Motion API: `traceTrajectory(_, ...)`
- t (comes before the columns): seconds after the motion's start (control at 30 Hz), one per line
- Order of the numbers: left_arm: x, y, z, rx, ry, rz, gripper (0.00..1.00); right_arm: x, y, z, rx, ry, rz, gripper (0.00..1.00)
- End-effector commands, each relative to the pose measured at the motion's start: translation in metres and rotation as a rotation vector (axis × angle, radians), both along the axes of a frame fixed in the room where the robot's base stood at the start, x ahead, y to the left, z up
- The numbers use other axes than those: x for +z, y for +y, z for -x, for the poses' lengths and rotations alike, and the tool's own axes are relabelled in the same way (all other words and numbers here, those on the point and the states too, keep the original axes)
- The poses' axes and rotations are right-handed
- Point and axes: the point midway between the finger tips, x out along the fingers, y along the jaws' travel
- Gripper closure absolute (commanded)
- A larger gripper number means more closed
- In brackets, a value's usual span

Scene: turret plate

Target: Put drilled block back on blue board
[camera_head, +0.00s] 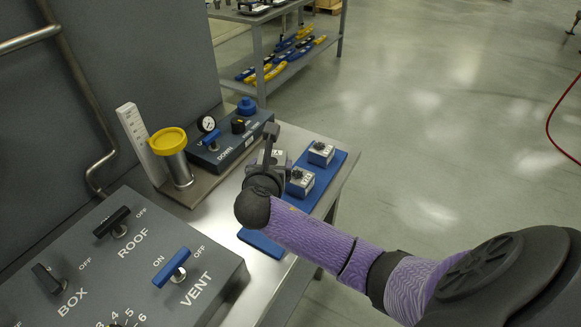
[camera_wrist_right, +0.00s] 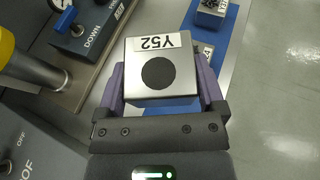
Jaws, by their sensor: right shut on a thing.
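My right gripper (camera_head: 270,154) is shut on a metal drilled block (camera_wrist_right: 160,68). In the right wrist view the block sits between the two purple fingers, with a round dark hole in its top and a white label "Y52". In the head view my gripper and wrist hide most of it. The blue board (camera_head: 262,243) lies on the metal table, and its right part also shows in the right wrist view (camera_wrist_right: 229,38). The held block is over or beside the board's left edge; its height above it is unclear. My left gripper is not in view.
Two labelled blocks, one far (camera_head: 320,153) and one nearer (camera_head: 300,182), stand on the board. To the left are a control box with gauge (camera_head: 235,140), a yellow-capped cylinder (camera_head: 172,150) and a big switch panel (camera_head: 130,260).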

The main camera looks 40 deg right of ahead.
Motion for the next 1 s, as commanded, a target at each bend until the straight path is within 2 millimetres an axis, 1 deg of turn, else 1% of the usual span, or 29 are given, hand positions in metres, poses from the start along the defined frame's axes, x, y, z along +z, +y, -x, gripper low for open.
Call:
traceTrajectory(0.03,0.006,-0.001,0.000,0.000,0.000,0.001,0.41,-0.007,-0.004,0.006,-0.020,0.004,-0.001,1.00)
traceTrajectory(0.1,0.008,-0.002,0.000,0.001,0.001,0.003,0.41,-0.017,-0.008,0.012,-0.039,0.001,-0.001,1.00)
traceTrajectory(0.17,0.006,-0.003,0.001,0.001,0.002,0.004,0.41,-0.028,-0.011,0.015,-0.049,0.000,0.000,1.00)
traceTrajectory(0.3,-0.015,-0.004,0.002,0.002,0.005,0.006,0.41,-0.070,-0.012,0.017,-0.053,0.000,0.001,1.00)
traceTrajectory(0.4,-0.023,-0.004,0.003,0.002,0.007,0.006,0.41,-0.086,-0.012,0.016,-0.051,-0.002,0.001,1.00)
traceTrajectory(0.53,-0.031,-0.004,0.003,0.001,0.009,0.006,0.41,-0.103,-0.012,0.016,-0.051,-0.002,0.001,1.00)
traceTrajectory(0.63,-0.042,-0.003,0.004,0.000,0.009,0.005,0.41,-0.124,-0.012,0.017,-0.051,-0.002,0.000,1.00)
traceTrajectory(0.7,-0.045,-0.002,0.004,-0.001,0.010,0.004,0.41,-0.129,-0.011,0.016,-0.051,-0.003,0.000,1.00)
traceTrajectory(0.87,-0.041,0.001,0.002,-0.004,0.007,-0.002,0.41,-0.125,-0.011,0.016,-0.050,-0.005,0.001,1.00)
traceTrajectory(1.0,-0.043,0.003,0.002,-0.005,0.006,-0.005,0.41,-0.128,-0.012,0.016,-0.050,-0.005,0.001,1.00)
